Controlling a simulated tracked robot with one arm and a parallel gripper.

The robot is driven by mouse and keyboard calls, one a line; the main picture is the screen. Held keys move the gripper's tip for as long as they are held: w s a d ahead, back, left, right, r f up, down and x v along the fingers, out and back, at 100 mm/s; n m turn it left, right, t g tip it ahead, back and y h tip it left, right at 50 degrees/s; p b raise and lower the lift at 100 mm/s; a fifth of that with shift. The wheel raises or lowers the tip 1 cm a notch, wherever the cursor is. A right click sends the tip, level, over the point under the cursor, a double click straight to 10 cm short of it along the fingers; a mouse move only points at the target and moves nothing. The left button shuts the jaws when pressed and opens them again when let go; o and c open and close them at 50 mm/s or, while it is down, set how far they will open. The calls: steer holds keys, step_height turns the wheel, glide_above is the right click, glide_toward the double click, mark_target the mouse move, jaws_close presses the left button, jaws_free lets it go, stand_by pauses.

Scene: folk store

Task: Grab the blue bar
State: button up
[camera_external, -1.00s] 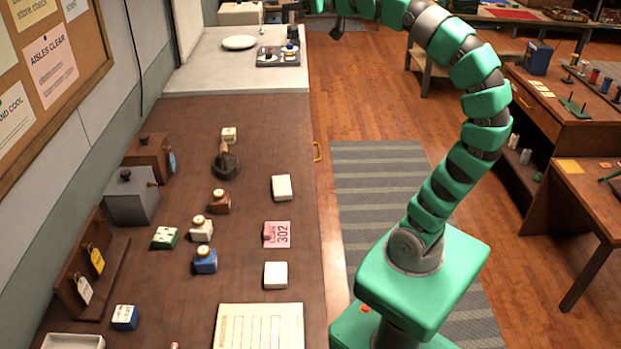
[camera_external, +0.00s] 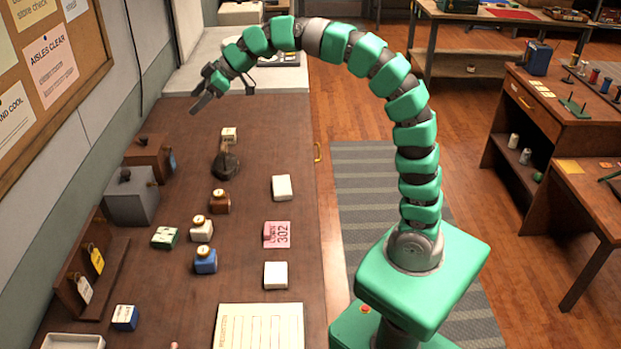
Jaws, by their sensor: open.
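A small blue block with a white, dark-marked label (camera_external: 125,317) lies at the front left of the brown counter. It is the most bar-like blue thing in view. A blue bottle with a pale cap (camera_external: 205,260) stands nearer the middle. My gripper (camera_external: 205,92) is open and empty, in the air over the far end of the brown counter, near the pale worktop. It is well away from the blue block, which is in plain view.
A green block (camera_external: 165,238), white bottle (camera_external: 201,229) and brown bottle (camera_external: 219,201) stand mid-counter. A grey box (camera_external: 132,197) and tag rack (camera_external: 88,275) line the wall. White blocks, a pink card (camera_external: 277,235) and a paper form (camera_external: 258,328) lie to the right.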

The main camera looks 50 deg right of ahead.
steer(key=s+a+f+n+g+y, duration=0.1)
steer(key=s+a+f+n+g, duration=0.15)
steer(key=a+f, duration=0.5)
steer(key=s+a+f+n+g+y, duration=0.15)
steer(key=a+f+n+g, duration=0.25)
steer(key=a, duration=0.7)
steer(key=n+g, duration=0.7)
glide_toward(125, 310)
steer(key=shift+t, duration=0.25)
steer(key=x, duration=0.4)
steer(key=shift+s+a+r, duration=0.25)
steer(key=shift+s+r, duration=0.05)
steer(key=shift+s, duration=0.05)
steer(key=shift+f+x, duration=0.15)
steer(key=shift+x, duration=1.15)
steer(key=shift+f+x, duration=0.2)
steer(key=shift+x, duration=1.1)
steer(key=shift+w+d, duration=0.15)
steer(key=shift+d, duration=0.05)
steer(key=c, duration=1.2)
